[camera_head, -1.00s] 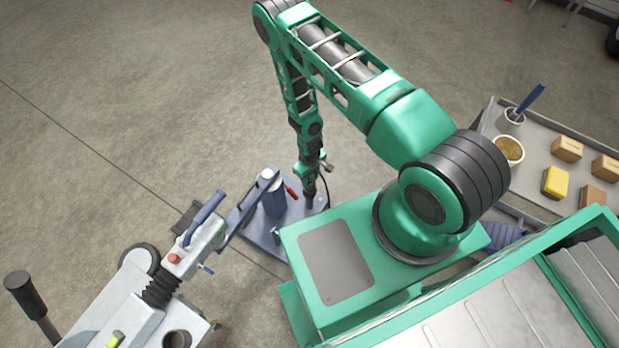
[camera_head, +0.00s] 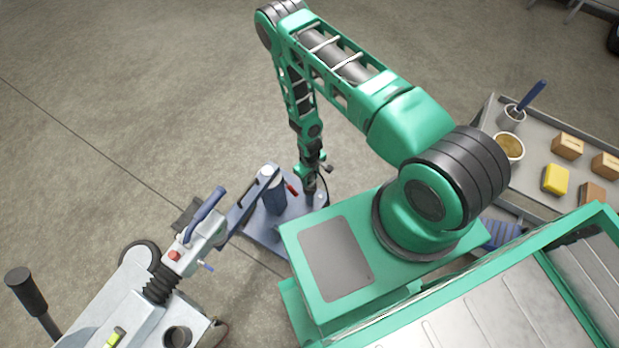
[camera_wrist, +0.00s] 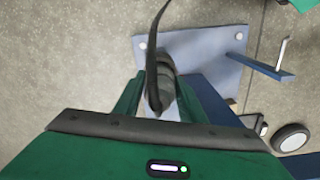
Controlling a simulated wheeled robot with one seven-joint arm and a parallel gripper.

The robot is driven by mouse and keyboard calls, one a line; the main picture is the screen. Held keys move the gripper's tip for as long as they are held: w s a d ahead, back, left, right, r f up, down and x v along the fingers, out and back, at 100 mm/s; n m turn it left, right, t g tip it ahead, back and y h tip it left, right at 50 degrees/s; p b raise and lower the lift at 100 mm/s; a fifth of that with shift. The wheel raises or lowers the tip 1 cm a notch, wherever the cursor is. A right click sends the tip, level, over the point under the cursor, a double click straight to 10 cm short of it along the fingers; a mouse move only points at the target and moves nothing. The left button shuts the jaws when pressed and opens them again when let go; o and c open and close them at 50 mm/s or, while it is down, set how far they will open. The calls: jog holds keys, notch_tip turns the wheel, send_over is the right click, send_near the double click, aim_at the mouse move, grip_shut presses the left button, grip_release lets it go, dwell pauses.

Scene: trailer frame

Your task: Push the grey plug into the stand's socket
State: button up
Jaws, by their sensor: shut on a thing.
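My gripper (camera_head: 310,190) points down beside the blue stand's post (camera_head: 275,198). In the wrist view its green fingers (camera_wrist: 158,108) are shut on the grey plug (camera_wrist: 163,92), and a dark cable (camera_wrist: 153,45) arches up from it. The stand's blue-grey base plate (camera_head: 262,238) lies on the floor; it also shows beyond the plug in the wrist view (camera_wrist: 200,48). The socket is hidden, so I cannot tell whether the plug touches it or is in it.
The trailer's coupling head with a blue handle (camera_head: 205,213) is at lower left, close to the stand. A red lever (camera_head: 292,188) sticks out by the post. A grey cart (camera_head: 530,160) with boxes and pots stands at right. The concrete floor at upper left is clear.

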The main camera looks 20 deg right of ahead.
jog(key=shift+f, duration=0.1)
jog(key=o, duration=1.2)
jog(key=shift+f, duration=0.1)
notch_tip(320, 180, up, 11)
jog(key=shift+f, duration=0.1)
